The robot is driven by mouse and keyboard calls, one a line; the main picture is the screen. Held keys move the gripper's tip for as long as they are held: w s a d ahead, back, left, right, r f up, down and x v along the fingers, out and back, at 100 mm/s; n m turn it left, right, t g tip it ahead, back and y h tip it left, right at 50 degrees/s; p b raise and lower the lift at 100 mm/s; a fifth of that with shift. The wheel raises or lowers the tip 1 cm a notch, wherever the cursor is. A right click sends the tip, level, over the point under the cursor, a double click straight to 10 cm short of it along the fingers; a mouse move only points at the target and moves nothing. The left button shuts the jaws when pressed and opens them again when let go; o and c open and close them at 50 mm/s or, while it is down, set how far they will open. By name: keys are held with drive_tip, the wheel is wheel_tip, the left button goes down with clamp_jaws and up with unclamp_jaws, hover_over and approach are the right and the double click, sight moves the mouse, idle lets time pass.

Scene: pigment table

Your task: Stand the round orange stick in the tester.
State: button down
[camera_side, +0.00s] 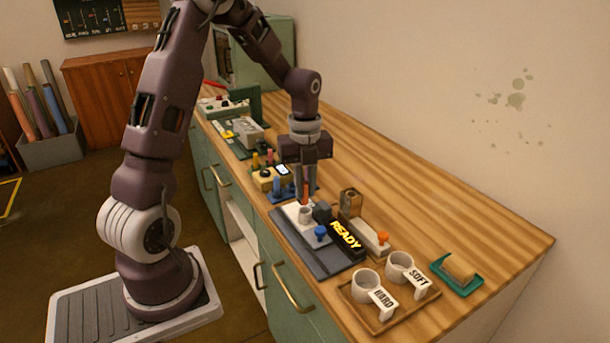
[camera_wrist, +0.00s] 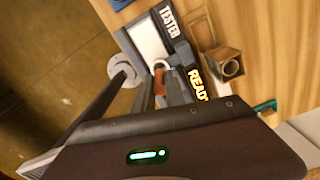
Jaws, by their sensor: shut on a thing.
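The orange stick (camera_side: 305,191) is upright between the fingers of my gripper (camera_side: 306,194), which is shut on it. It also shows in the wrist view (camera_wrist: 159,81), seen nearly end-on between the fingertips (camera_wrist: 160,92). The tester (camera_side: 293,213) is a pale block on a dark base with a small light round holder (camera_side: 304,213). In the wrist view the tester (camera_wrist: 148,40) carries a "TESTER" label. The stick is right at the holder, its lower end hidden; I cannot tell whether it is inside or just above.
A lit READY display (camera_side: 345,236) and a blue knob (camera_side: 320,233) are close beside the holder. A small brown box (camera_side: 350,203) stands behind. A wooden tray (camera_side: 374,312) holds HARD and SOFT cups. Free tabletop (camera_side: 450,222) lies to the right.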

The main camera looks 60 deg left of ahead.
sight(303, 203)
wheel_tip(303, 203, down, 4)
drive_tip(key=shift+f, duration=0.15)
drive_tip(key=shift+s+d+f, duration=0.1)
drive_tip(key=shift+s+f, duration=0.2)
drive_tip(key=shift+f, duration=0.35)
drive_tip(key=c, duration=1.3)
unclamp_jaws()
drive_tip(key=shift+w+r, duration=0.15)
drive_tip(key=shift+r, duration=0.25)
drive_tip(key=r, duration=0.7)
drive_tip(key=shift+w+r, duration=0.35)
drive_tip(key=shift+r, duration=0.05)
drive_tip(key=shift+d, duration=0.1)
